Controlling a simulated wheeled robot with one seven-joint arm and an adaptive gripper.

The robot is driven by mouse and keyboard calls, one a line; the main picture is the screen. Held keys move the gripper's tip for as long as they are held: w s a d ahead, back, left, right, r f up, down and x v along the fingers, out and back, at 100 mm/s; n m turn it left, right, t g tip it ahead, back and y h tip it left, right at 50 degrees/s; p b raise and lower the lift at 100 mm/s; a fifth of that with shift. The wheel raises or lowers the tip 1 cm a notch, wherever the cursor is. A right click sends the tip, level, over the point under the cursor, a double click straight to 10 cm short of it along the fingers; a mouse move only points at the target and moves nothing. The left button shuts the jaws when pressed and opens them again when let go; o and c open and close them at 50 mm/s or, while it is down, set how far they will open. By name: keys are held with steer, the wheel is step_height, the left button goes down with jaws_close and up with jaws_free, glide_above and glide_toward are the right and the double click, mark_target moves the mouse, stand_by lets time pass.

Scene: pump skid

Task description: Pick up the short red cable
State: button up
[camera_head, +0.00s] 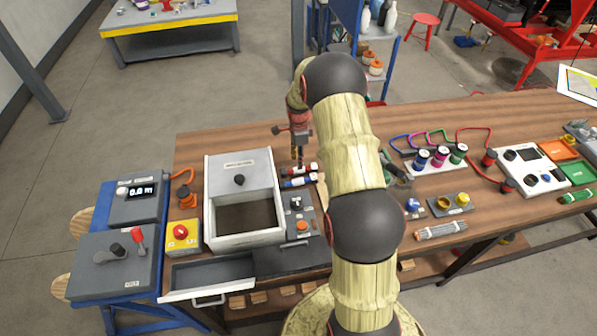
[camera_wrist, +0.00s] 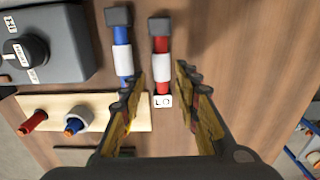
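The short red cable (camera_wrist: 161,72) lies on the wooden table with a white sleeve around its middle and a dark block at its far end. It also shows in the head view (camera_head: 308,168), just below my gripper (camera_head: 299,161). In the wrist view, my gripper (camera_wrist: 159,74) is open and empty, with the red cable between the lines of its two fingers but not clamped. A blue cable (camera_wrist: 122,62) with a white sleeve lies just left of the red one. The left fingertip overlaps the blue cable's near end in the picture; I cannot tell whether they touch.
A small white label (camera_wrist: 163,101) sits at the red cable's near end. A grey box with a black knob (camera_wrist: 30,48) stands left of the blue cable. A white-framed box (camera_head: 209,230) stands left of the cables in the head view. Bare table lies right of the red cable.

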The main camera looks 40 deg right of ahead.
step_height(320, 180, down, 5)
steer(key=shift+w+d+b, duration=0.1)
steer(key=shift+b, duration=0.4)
steer(key=c, duration=0.8)
